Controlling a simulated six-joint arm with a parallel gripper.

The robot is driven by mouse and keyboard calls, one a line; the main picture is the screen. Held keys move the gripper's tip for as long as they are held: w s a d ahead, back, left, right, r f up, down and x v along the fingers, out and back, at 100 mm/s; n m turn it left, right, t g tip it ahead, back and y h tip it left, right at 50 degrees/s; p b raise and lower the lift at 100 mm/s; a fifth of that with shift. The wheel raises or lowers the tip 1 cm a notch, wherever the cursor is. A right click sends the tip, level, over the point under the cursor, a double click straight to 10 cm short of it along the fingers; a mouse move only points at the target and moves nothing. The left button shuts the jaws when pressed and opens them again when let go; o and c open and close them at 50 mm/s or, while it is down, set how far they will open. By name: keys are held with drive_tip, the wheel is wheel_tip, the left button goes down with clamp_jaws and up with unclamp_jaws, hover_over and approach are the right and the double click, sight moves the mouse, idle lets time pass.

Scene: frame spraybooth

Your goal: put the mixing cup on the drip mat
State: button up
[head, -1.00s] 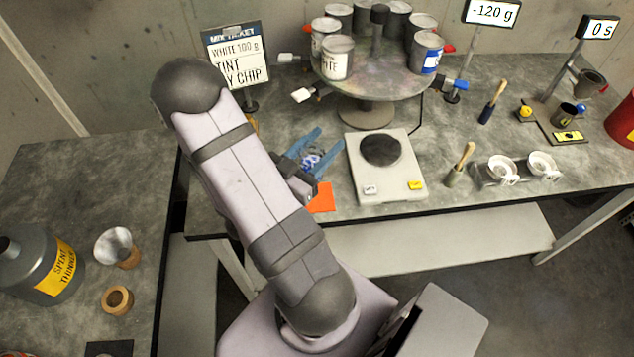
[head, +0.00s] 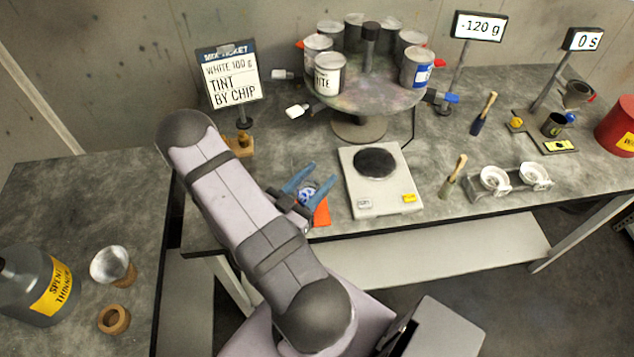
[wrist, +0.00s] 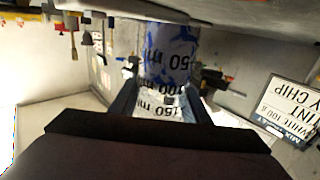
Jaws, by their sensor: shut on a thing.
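My gripper (head: 308,180) has blue fingers and is shut on the mixing cup (head: 308,191). The cup is clear, with black ml marks and blue paint in it. In the wrist view the cup (wrist: 165,75) sits between the two dark fingers. An orange flat patch (head: 321,214), seemingly the drip mat, lies near the bench's front edge, left of the scale. My gripper and arm hide part of it. The cup appears over or just behind its far side. I cannot tell whether the cup touches anything below.
A white scale (head: 361,197) with a dark plate stands just right of my gripper. A turntable of paint cans (head: 360,128) stands behind. The mix ticket (head: 229,77) and a wooden piece (head: 240,145) are back left. Brushes and a rack of white cups (head: 510,181) are right.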

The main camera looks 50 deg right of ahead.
sight(301, 201)
drive_tip(key=shift+f, duration=1.2)
drive_tip(key=shift+f, duration=0.1)
drive_tip(key=o, duration=1.1)
drive_tip(key=shift+r, duration=0.2)
drive_tip(key=shift+w+a+f, duration=0.1)
drive_tip(key=shift+a+f, duration=0.05)
drive_tip(key=shift+a, duration=0.3)
drive_tip(key=a+b, duration=0.3)
drive_tip(key=a, duration=0.8)
drive_tip(key=shift+b, duration=0.3)
